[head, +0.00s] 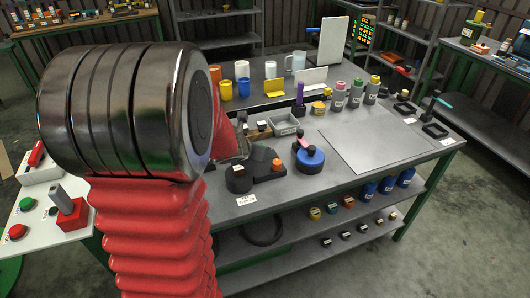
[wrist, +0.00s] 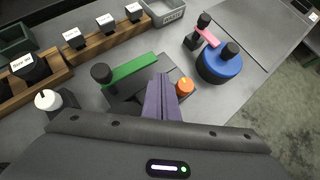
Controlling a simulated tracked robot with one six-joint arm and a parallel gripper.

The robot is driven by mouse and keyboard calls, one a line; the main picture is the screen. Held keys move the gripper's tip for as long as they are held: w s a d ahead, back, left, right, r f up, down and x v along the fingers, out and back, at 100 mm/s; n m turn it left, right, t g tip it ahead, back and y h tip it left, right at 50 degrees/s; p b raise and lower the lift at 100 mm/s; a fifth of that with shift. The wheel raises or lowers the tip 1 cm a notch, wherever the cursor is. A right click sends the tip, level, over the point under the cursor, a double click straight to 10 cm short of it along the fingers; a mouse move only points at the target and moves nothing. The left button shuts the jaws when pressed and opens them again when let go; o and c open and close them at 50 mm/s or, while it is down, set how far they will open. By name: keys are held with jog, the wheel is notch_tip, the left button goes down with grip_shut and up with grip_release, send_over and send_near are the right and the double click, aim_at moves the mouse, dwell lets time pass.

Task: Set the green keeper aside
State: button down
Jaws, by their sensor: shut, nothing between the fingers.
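The green keeper (wrist: 134,68) shows in the wrist view as a flat green bar lying over a dark block (wrist: 128,94). A black knob (wrist: 101,73) stands at its left end, and an orange knob (wrist: 185,87) sits on the block to the right. My gripper (wrist: 161,80) has purple fingers, shut with nothing between them. In the head view I see the orange knob (head: 277,163), but my arm hides the fingers and I cannot make out the keeper.
A blue round base (wrist: 219,64) with a pink bar (wrist: 207,36) stands right of the block. A wooden rack (wrist: 90,45) with labelled dark blocks and a grey bin (wrist: 165,10) lie behind. A white-topped knob (wrist: 47,100) is at left. A clear grey sheet (head: 375,137) covers the bench's right.

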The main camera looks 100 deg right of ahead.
jog(key=shift+s+a, duration=0.1)
jog(key=shift+a, duration=0.5)
jog(key=shift+s+a+r, duration=0.15)
jog(key=shift+a+r, duration=0.05)
jog(key=shift+a, duration=0.05)
jog(key=a+r, duration=0.6)
jog(key=shift+s+a+r, duration=0.2)
jog(key=shift+s+a, duration=0.2)
dwell(0.3)
